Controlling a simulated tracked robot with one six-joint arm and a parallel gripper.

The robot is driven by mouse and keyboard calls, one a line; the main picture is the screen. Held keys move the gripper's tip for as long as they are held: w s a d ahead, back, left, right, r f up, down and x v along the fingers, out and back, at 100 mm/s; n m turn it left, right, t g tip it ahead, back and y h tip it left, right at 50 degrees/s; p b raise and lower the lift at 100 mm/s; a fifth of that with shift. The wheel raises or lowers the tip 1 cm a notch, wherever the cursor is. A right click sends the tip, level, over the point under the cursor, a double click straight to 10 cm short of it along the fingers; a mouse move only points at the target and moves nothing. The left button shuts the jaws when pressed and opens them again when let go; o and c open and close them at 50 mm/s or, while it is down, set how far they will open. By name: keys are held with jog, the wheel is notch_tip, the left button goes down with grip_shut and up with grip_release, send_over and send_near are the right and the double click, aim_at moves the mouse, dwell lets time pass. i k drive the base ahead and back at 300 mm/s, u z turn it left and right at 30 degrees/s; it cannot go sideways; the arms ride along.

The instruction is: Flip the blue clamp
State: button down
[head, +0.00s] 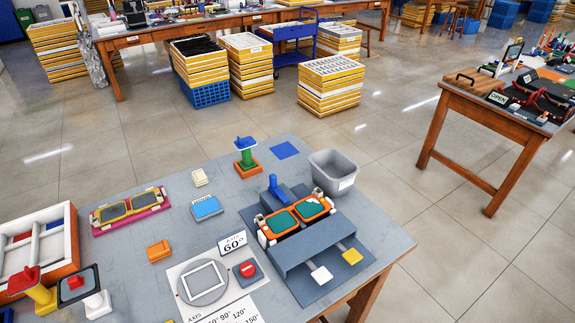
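A blue clamp lever (278,188) stands up at the back of a grey fixture (312,245) near the table's right side. Its lower end is partly hidden behind the frame in front of it. A white tab (321,275) and a yellow tab (352,256) stick out at the fixture's front. My gripper is not in view.
A grey bin (334,171) stands behind the fixture. A blue-topped green post (245,152) on an orange base stands behind left. A 60° sign (232,243), a red button (247,268) and a round dial (203,283) lie left. A pink tray (130,209) holds another frame.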

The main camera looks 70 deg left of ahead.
aim_at(276, 192)
jog(key=i, duration=0.75)
jog(key=u, duration=3.45)
jog(key=i, duration=0.45)
jog(key=z, duration=0.05)
